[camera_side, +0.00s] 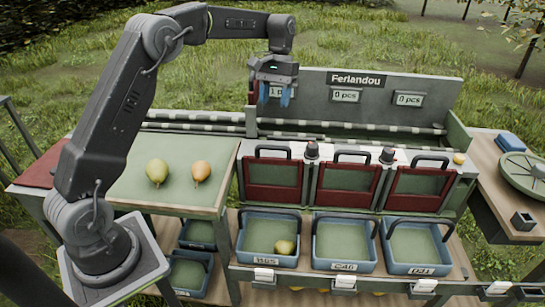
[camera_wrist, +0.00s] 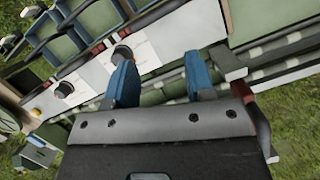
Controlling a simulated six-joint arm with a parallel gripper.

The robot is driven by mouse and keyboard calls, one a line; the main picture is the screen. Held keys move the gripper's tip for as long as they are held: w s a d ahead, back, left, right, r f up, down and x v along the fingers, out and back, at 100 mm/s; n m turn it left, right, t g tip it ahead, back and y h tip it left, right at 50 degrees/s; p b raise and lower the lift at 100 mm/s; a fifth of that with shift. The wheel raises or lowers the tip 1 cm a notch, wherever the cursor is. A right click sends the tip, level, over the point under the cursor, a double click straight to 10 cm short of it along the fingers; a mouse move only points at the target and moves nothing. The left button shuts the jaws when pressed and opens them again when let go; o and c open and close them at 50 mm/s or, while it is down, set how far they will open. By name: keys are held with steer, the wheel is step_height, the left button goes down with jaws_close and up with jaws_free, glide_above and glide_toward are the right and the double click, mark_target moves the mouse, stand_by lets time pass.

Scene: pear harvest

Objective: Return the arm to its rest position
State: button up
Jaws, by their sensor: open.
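My gripper (camera_side: 275,95) hangs from the raised arm over the back left of the sorting station, in front of the grey back panel. Its two blue fingers point down, spread apart with nothing between them. In the wrist view my gripper (camera_wrist: 162,85) also shows open and empty, above the station's rails and white ledge. No rest mark for the arm is visible.
A green pear (camera_side: 158,172) and an orange-yellow pear (camera_side: 201,172) lie on the green-topped table (camera_side: 180,200). One pear (camera_side: 285,246) lies in the left blue crate (camera_side: 268,262); the middle crate (camera_side: 343,262) and right crate (camera_side: 414,262) look empty. The back panel (camera_side: 440,85) stands close to my gripper.

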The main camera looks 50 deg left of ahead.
steer(key=s+d+r+m+t+y, duration=0.1)
steer(key=s+d+r+m+t, duration=0.1)
steer(key=s+d+r, duration=0.4)
steer(key=s+d+m+t, duration=0.1)
steer(key=s+d+t, duration=0.2)
steer(key=s, duration=0.8)
steer(key=s+d+f+m+t, duration=0.1)
steer(key=s+d+m+t, duration=0.1)
steer(key=s, duration=1)
steer(key=shift+d+f+t+y, duration=0.2)
steer(key=shift+d+t+y, duration=0.2)
steer(key=shift+d+t, duration=0.4)
steer(key=shift+c, duration=0.4)
